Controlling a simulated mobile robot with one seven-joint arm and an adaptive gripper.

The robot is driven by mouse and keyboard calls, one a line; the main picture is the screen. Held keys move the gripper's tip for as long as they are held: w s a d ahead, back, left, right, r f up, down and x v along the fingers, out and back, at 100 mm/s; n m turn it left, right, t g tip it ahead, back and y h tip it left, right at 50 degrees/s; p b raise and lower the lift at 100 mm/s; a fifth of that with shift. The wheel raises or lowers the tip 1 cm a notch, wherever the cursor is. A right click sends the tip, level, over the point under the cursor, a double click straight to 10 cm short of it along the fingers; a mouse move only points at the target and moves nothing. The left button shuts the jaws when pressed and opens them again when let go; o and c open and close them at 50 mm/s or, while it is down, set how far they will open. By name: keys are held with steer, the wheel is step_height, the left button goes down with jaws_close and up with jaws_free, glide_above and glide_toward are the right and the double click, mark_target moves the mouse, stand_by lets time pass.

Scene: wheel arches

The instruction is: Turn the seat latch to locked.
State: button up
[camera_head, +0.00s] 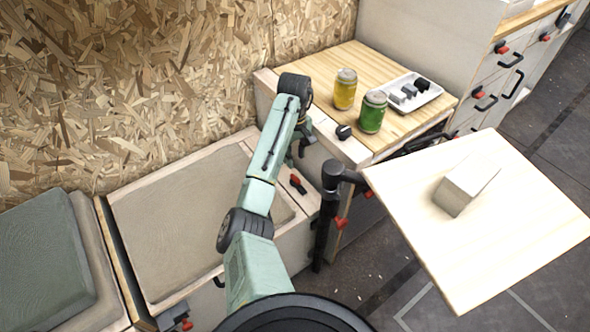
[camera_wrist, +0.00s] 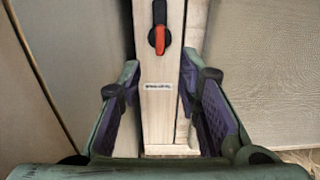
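The latch has a small red-orange lever on a black base, fixed to a pale wooden strip; it shows in the wrist view (camera_wrist: 160,39), where its lever points down along the strip. A red latch in the head view (camera_head: 297,183), on the wooden edge right of the bench, seems to be the same one. A small label (camera_wrist: 159,86) lies below it, too small to read. My gripper (camera_wrist: 159,70) is open and empty, its fingers spread either side of the strip, apart from the lever. In the head view my gripper (camera_head: 303,145) is partly hidden by my arm.
A wooden counter (camera_head: 325,75) holds a yellow can (camera_head: 345,89), a green can (camera_head: 371,112) and a white tray (camera_head: 432,94). A tabletop (camera_head: 520,225) on a black swing arm, bearing a pale block (camera_head: 465,185), stands right. The bench seat (camera_head: 180,220) is bare.

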mark_target(294, 176)
step_height(294, 176, down, 10)
steer(key=shift+r+p, duration=0.25)
steer(key=shift+p, duration=0.15)
jaws_close()
stand_by(0.4)
